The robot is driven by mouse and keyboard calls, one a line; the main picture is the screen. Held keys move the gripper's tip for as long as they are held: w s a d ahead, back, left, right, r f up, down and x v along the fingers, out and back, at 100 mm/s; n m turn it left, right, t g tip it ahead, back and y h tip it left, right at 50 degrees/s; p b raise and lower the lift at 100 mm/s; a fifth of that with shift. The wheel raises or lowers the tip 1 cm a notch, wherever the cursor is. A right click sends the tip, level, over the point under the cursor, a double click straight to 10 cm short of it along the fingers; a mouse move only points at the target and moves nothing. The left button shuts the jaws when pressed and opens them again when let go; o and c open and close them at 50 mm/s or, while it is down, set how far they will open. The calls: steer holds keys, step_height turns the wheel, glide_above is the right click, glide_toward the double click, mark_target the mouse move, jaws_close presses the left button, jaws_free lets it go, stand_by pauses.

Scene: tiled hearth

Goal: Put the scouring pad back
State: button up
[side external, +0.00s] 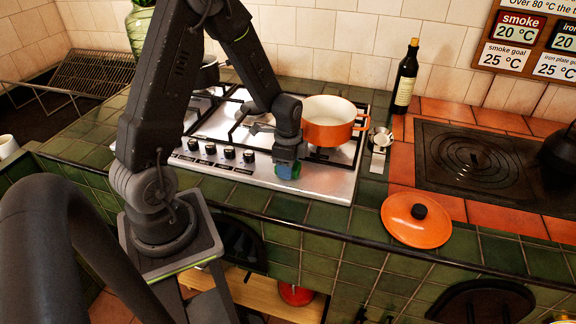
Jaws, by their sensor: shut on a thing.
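My gripper (289,157) points down over the front edge of the steel hob (320,187), to the right of the hob's knobs. It is shut on a small blue-green piece, which I take to be the scouring pad (284,171). Most of the pad is hidden by the jaws. I cannot tell whether its lower side touches the hob or hangs just above it.
An orange pot (330,131) stands on the hob right behind my gripper. A small metal holder (379,140) and an orange lid (416,219) are to the right. A dark bottle (405,78) stands behind. Green tiles (285,206) in front are clear.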

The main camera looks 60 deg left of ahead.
steer(key=shift+f, duration=0.2)
steer(key=o, duration=0.4)
steer(key=shift+f, duration=0.1)
steer(key=o, duration=0.5)
steer(key=shift+c, duration=0.2)
step_height(320, 180, up, 12)
steer(key=s+d+r+n+t, duration=0.5)
steer(key=s+d+r+n, duration=0.4)
steer(key=s+d+r, duration=0.3)
steer(key=shift+s+d+r+t, duration=0.35)
steer(key=shift+d+r, duration=0.4)
steer(key=shift+d, duration=0.7)
